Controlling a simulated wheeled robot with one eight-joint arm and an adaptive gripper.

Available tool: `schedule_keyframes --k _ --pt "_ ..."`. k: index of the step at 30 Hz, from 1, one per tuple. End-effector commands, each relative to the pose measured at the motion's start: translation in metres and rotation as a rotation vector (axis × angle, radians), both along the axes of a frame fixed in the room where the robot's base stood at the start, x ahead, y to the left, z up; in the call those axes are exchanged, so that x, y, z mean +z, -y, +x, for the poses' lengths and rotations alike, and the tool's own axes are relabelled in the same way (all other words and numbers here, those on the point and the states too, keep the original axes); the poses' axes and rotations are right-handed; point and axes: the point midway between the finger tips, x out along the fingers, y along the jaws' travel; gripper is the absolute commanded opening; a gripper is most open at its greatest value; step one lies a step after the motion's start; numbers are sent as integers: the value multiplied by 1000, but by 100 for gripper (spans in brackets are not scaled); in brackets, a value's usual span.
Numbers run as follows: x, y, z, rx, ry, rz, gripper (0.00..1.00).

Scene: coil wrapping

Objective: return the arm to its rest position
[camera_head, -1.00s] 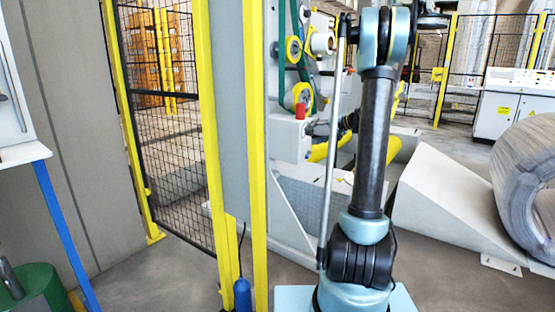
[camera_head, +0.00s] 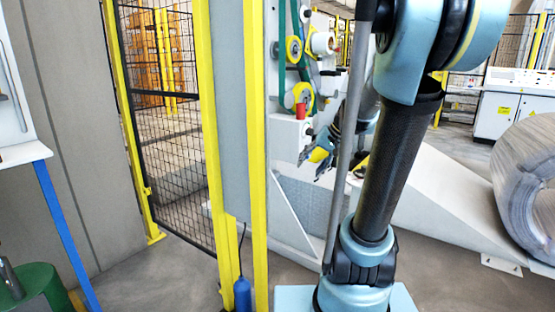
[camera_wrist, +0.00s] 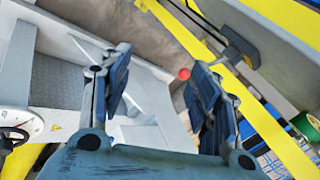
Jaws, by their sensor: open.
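My arm stands upright on the right of middle in the head view. Its upper joint fills the top right, close to the camera. My gripper (camera_head: 321,160) shows small to the left of the arm, in front of the grey wrapping machine (camera_head: 292,138). In the wrist view my gripper (camera_wrist: 160,82) has its two dark fingers spread apart with nothing held between them. A red knob (camera_wrist: 184,74) shows beyond the gap, near the right finger. Part of the forearm is hidden behind the upper arm in the head view.
Yellow posts (camera_head: 257,180) and a mesh fence (camera_head: 170,130) stand left of the arm. A sloped grey block (camera_head: 440,205) and a large wire coil (camera_head: 530,190) are on the right. A control cabinet (camera_head: 512,110) stands behind. A green bin (camera_head: 38,290) is at lower left.

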Motion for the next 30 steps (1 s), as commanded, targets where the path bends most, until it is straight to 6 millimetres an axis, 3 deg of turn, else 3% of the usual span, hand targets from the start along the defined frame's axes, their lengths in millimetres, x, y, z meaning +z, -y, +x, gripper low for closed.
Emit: schedule_keyframes --k 6,18,24,30 --pt "-25 7 -64 23 -24 -126 56" --pt "-79 37 -162 58 -52 -357 56" --pt "-106 56 -197 70 -58 -460 56" --pt "-119 66 -213 77 -60 -512 56"
